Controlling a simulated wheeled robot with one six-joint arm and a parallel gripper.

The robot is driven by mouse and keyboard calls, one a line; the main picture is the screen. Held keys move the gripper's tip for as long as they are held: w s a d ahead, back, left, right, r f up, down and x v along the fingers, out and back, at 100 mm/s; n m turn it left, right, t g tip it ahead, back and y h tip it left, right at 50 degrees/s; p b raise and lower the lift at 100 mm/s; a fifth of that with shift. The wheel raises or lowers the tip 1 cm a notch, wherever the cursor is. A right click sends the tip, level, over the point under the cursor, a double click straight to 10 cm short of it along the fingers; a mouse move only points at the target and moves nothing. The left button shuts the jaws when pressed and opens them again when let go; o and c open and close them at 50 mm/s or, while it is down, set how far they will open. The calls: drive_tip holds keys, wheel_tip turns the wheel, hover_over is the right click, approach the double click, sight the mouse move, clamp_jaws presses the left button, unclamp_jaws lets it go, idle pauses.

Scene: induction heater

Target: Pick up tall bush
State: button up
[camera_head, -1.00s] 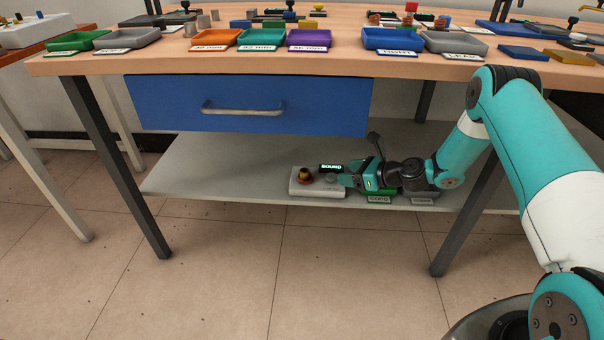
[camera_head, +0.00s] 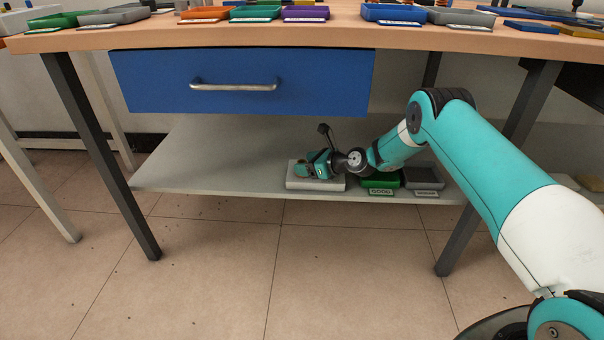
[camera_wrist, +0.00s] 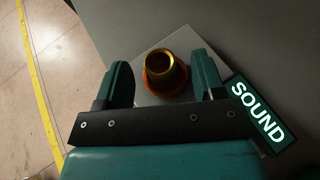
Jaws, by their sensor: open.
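The tall bush (camera_wrist: 165,70) is a brass-coloured ring-shaped piece with a wider, orange-red lower part. It stands on a pale block (camera_wrist: 185,42), which also shows on the lower shelf in the head view (camera_head: 315,184). My gripper (camera_wrist: 163,78) is open, with one finger on each side of the bush in the wrist view. I cannot tell whether the fingers are level with the bush or above it. In the head view my gripper (camera_head: 312,165) is over the block and hides the bush.
A sign reading SOUND (camera_wrist: 258,112) is beside my right finger in the wrist view. A green tray (camera_head: 381,180) and a grey tray (camera_head: 424,178) are on the shelf (camera_head: 210,165) to the right. The blue drawer (camera_head: 240,82) hangs above. The shelf's left part is clear.

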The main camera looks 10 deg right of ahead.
drive_tip(key=shift+w+a, duration=0.15)
drive_tip(key=c, duration=1.1)
drive_tip(key=shift+c, duration=0.2)
drive_tip(key=shift+r, duration=0.15)
